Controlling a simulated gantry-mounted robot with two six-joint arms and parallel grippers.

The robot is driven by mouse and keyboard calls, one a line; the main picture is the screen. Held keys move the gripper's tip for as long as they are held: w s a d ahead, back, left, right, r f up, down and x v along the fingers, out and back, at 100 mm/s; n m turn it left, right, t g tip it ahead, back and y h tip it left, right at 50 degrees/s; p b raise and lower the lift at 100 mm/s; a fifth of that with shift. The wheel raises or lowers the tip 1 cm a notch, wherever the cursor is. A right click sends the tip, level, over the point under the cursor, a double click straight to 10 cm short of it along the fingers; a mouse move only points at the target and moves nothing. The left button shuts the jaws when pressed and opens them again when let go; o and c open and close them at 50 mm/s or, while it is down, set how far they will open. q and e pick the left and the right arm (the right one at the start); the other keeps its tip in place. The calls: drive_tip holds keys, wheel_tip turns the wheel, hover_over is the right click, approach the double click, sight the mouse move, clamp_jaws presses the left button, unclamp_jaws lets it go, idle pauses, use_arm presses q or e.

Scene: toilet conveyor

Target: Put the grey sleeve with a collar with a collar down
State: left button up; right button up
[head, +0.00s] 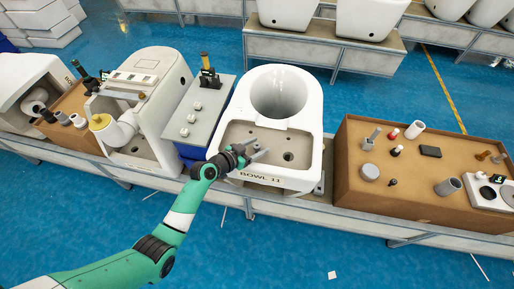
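My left gripper (254,152) is over the front deck of the white toilet bowl marked BOWL 11 (302,178). Grey parts show at its fingertips; they are too small to tell whether they are only the fingers or also a grey sleeve. I cannot tell which part is the grey sleeve with a collar. Grey cylindrical parts stand on the brown box top at the right: a slim one (373,136), a short wide one (370,172) and a tilted or lying one (447,187). My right gripper is not in view.
The bowl's deck has a dark hole (288,156) right of the gripper. A grey-topped blue box (197,112) with small white parts stands left of the bowl. Further left is another white toilet body (158,72). The brown box top (405,205) has bare room at its front.

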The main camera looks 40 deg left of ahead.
sight(257, 145)
use_arm(q)
clamp_jaws()
drive_tip(key=shift+r, duration=0.45)
wheel_tip(257, 145, up, 3)
drive_tip(key=shift+f+p, duration=0.1)
drive_tip(key=shift+p, duration=0.8)
drive_tip(key=s+d+r+p, duration=0.5)
drive_tip(key=s+d+r, duration=0.2)
drive_tip(key=s, duration=0.5)
wheel_tip(257, 145, up, 2)
drive_tip(key=shift+r+p, duration=0.1)
drive_tip(key=shift+p, duration=0.2)
